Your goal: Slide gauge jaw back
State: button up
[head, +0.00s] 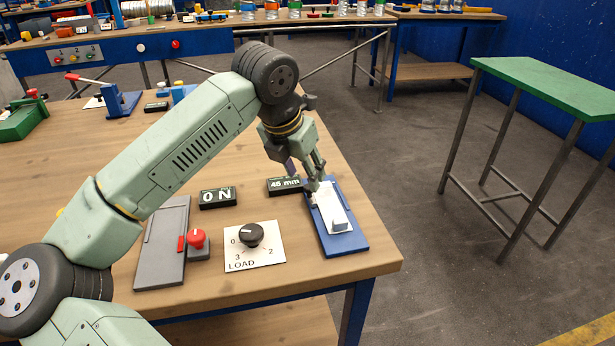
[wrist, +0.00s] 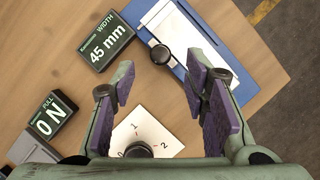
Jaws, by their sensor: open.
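The width gauge has a blue base (head: 346,243) with a white strip (head: 327,203) along it, near the table's right edge. A small pale block stands at the strip's near end. In the wrist view, the blue base (wrist: 221,34) is partly hidden by my right finger. A black round knob (wrist: 159,54) on a stem shows at the gauge's side, ahead of and between my fingers. My gripper (head: 316,183) is low over the gauge's far end. In the wrist view, my gripper (wrist: 163,80) has its purple pads wide apart, with nothing held between them.
A "45 mm" width display (head: 285,186) stands left of the gauge. A "0 N" display (head: 217,198), a LOAD dial (head: 251,235) and a grey device with a red knob (head: 196,238) are further left. A green-topped table (head: 550,88) stands apart at the right.

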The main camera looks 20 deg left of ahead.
aim_at(307, 188)
jog(key=shift+p+x, duration=0.4)
jog(key=shift+x, duration=1.7)
jog(key=shift+c, duration=0.2)
grip_shut()
